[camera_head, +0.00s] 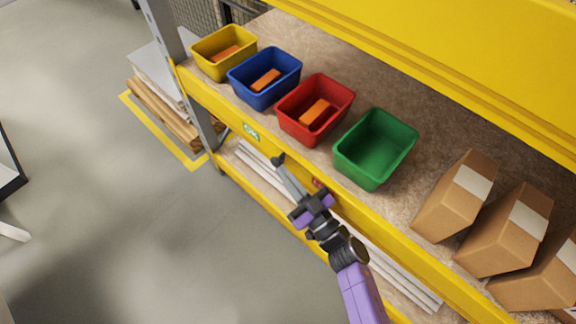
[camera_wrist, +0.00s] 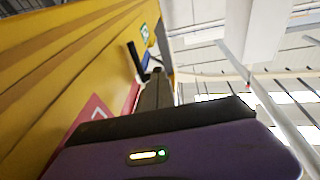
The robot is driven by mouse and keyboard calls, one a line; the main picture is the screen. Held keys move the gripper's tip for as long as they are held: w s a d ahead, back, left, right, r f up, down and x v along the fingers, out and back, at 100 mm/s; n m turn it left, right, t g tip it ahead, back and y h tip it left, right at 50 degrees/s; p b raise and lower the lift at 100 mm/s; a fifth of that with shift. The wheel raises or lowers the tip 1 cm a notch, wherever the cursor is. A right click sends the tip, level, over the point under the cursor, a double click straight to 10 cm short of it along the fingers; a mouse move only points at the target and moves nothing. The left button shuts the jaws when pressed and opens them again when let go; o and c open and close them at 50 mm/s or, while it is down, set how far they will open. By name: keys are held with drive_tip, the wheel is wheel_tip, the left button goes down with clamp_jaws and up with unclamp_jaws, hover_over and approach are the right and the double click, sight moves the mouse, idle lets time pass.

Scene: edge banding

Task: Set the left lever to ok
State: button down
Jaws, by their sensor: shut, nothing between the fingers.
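A dark lever (camera_head: 278,160) sits on the yellow front beam (camera_head: 216,103) of the shelf, between a green OK label (camera_head: 251,132) and a red label (camera_head: 317,183). In the wrist view the black lever (camera_wrist: 134,58) sticks out from the beam, just short of the green label (camera_wrist: 145,33). My gripper (camera_head: 285,170) is shut and empty, its fingers along the beam front with the tips close to the lever. In the wrist view the fingertips (camera_wrist: 155,78) reach the lever's near side; I cannot tell whether they touch. The red label (camera_wrist: 88,122) is beside my gripper body.
On the shelf stand yellow (camera_head: 224,52), blue (camera_head: 265,78) and red (camera_head: 315,109) bins holding orange pieces, and an empty green bin (camera_head: 375,148). Cardboard boxes (camera_head: 456,195) stand at right. White boards (camera_head: 262,166) lie below the beam.

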sight(276, 164)
drive_tip(key=p, duration=0.2)
drive_tip(key=r+g+h+p, duration=0.1)
drive_tip(key=shift+w+a+r+p, duration=0.25)
drive_tip(key=shift+a+r+p, duration=0.05)
drive_tip(key=shift+a+p, duration=0.05)
drive_tip(key=shift+w+a+g+p, duration=0.25)
drive_tip(key=shift+a+g+p, duration=0.05)
drive_tip(key=shift+p, duration=0.5)
drive_tip(key=shift+w+a+r+p, duration=0.1)
drive_tip(key=shift+w+a+p, duration=0.25)
drive_tip(key=shift+p, duration=0.1)
drive_tip(key=shift+x, duration=1.35)
drive_tip(key=shift+s+a, duration=0.1)
drive_tip(key=shift+a, duration=0.15)
